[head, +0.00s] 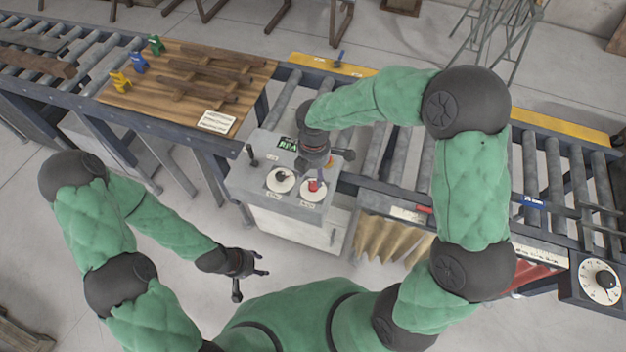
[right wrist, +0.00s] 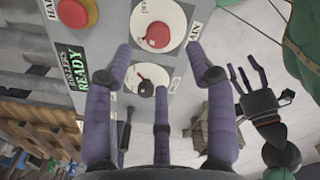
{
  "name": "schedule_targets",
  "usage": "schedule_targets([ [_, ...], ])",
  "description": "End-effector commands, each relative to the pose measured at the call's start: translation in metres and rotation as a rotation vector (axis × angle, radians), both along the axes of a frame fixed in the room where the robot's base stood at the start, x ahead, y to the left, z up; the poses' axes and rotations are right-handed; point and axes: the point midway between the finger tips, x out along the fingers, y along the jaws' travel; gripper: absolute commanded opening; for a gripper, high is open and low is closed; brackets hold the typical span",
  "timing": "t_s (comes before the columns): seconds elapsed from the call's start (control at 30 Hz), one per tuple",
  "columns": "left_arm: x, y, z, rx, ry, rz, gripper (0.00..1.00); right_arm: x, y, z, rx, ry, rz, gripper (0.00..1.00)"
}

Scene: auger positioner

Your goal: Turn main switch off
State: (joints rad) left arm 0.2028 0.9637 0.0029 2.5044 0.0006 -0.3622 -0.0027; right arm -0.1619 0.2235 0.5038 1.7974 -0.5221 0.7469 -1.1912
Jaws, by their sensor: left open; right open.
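The main switch is a red knob on a round white dial (head: 313,189) on top of the grey control box. In the right wrist view the red knob (right wrist: 156,35) sits ahead of my fingers beside lettering ending in "AIN". A second dial with a black knob (head: 281,178) is next to it; that knob (right wrist: 146,88) lies between my fingers in the wrist view. My right gripper (head: 322,166) is open and empty over the panel, close to the red knob; contact cannot be told. My left gripper (head: 244,270) is open and empty, below left of the box.
A green "READY" display (head: 288,144) is at the panel's far side. A red button (right wrist: 77,12) shows in the wrist view. A roller conveyor (head: 385,160) runs behind the box. A wooden board (head: 190,80) with brown bars lies at left, and a round dial (head: 600,280) at right.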

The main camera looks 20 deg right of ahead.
Motion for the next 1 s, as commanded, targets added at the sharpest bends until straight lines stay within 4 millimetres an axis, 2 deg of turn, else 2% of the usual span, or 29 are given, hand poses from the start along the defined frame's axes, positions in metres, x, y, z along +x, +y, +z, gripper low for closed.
schedule_targets([
  [0.03,0.001,0.0,0.0,0.0,-0.001,0.0,0.51,-0.001,-0.001,-0.011,-0.001,0.005,0.0,0.56],
  [0.2,0.001,0.0,0.0,0.0,-0.002,0.001,0.51,-0.001,0.0,-0.04,0.0,0.004,0.0,0.56],
  [0.4,0.001,0.0,0.0,0.0,-0.002,0.001,0.51,0.0,0.0,-0.062,0.001,0.001,-0.001,0.56],
  [0.8,0.001,0.0,0.0,0.0,-0.002,0.001,0.51,0.0,0.0,-0.069,0.001,-0.001,-0.001,0.56],
  [0.83,0.001,0.0,0.0,0.0,-0.002,0.001,0.51,0.0,0.0,-0.069,0.001,-0.001,-0.001,0.53],
  [1.0,0.001,0.0,0.0,0.0,-0.002,0.001,0.51,0.0,0.0,-0.069,0.001,-0.001,-0.001,0.05],
])
